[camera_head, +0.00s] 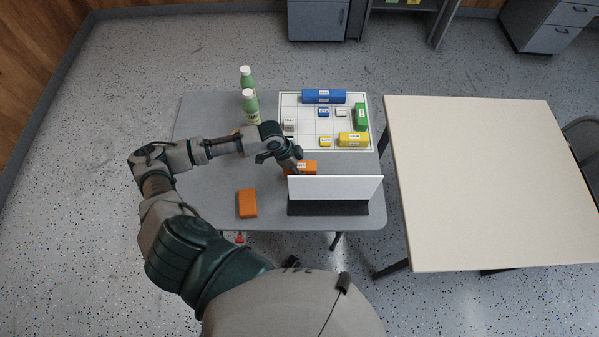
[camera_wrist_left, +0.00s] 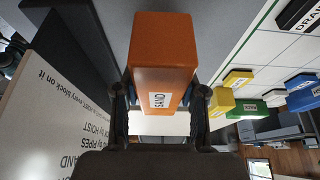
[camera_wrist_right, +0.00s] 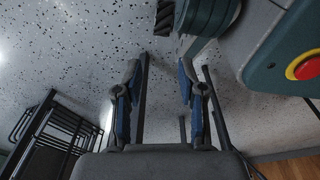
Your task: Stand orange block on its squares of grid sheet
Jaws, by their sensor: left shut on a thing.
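An orange block (camera_head: 307,167) labelled SAND is in my left gripper (camera_head: 291,171), just in front of the grid sheet's near edge. In the left wrist view the block (camera_wrist_left: 163,50) sits between the two fingers (camera_wrist_left: 160,104), label towards the camera. I cannot tell whether it touches the table. The white grid sheet (camera_head: 292,104) lies on the grey table with several blocks on it. A second orange block (camera_head: 247,203) lies at the table's near left. My right gripper (camera_wrist_right: 158,85) is open and empty in its wrist view, above the speckled floor, and out of the head view.
A white panel on a black base (camera_head: 335,188) stands close in front of the left gripper. On the sheet are a blue block (camera_head: 323,97), a green block (camera_head: 361,116) and yellow block (camera_head: 353,139). Green bottles (camera_head: 249,104) stand left of it. A beige table (camera_head: 480,180) is at right.

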